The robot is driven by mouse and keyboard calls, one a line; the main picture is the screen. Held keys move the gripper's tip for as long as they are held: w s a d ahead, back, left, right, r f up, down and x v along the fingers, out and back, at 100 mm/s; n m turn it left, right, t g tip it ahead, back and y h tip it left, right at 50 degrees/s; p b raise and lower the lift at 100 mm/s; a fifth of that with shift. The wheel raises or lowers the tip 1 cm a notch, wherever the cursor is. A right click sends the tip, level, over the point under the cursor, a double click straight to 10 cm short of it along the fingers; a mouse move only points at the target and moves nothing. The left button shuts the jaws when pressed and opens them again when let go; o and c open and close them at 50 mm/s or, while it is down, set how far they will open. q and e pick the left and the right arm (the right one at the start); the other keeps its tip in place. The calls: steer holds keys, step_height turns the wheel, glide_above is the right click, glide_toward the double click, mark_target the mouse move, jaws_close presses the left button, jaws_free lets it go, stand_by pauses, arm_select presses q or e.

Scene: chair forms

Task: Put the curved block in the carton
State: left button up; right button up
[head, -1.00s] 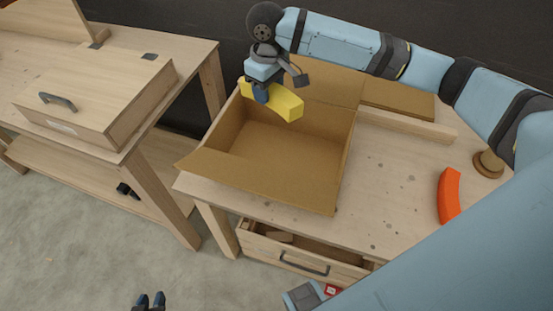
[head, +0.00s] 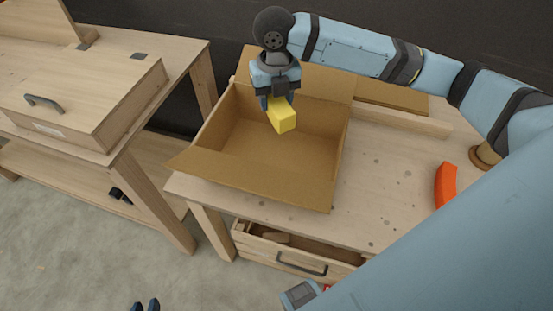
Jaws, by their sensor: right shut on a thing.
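The open cardboard carton (head: 255,184) stands on the workbench with its flaps spread out. My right gripper (head: 276,101) is shut on a yellow block (head: 282,118) and holds it over the carton's opening, towards the back. The block now shows mostly end-on, so its curve is hard to see. An orange-red curved block (head: 446,186) lies on the bench top at the right, partly behind my arm. My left gripper (head: 146,305) shows only its fingertips at the bottom edge, apart and empty, over the floor.
The workbench (head: 375,175) has clear room right of the carton. A wooden bar (head: 405,121) and a brown round piece (head: 484,156) lie at its back and right. A drawer (head: 290,256) stands partly open below. Another table with a wooden box (head: 95,95) is at left.

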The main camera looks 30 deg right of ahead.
mark_target(277, 162)
steer(key=shift+s+n, duration=0.25)
steer(key=shift+n, duration=0.85)
steer(key=shift+f+n, duration=0.25)
steer(key=shift+n, duration=0.05)
step_height(277, 162, down, 20)
steer(key=shift+r+b, duration=0.2)
steer(key=shift+b, duration=0.55)
steer(key=shift+f, duration=0.1)
steer(key=o, duration=1)
step_height(277, 162, up, 12)
steer(key=shift+r+p, duration=0.15)
steer(key=shift+p, duration=0.2)
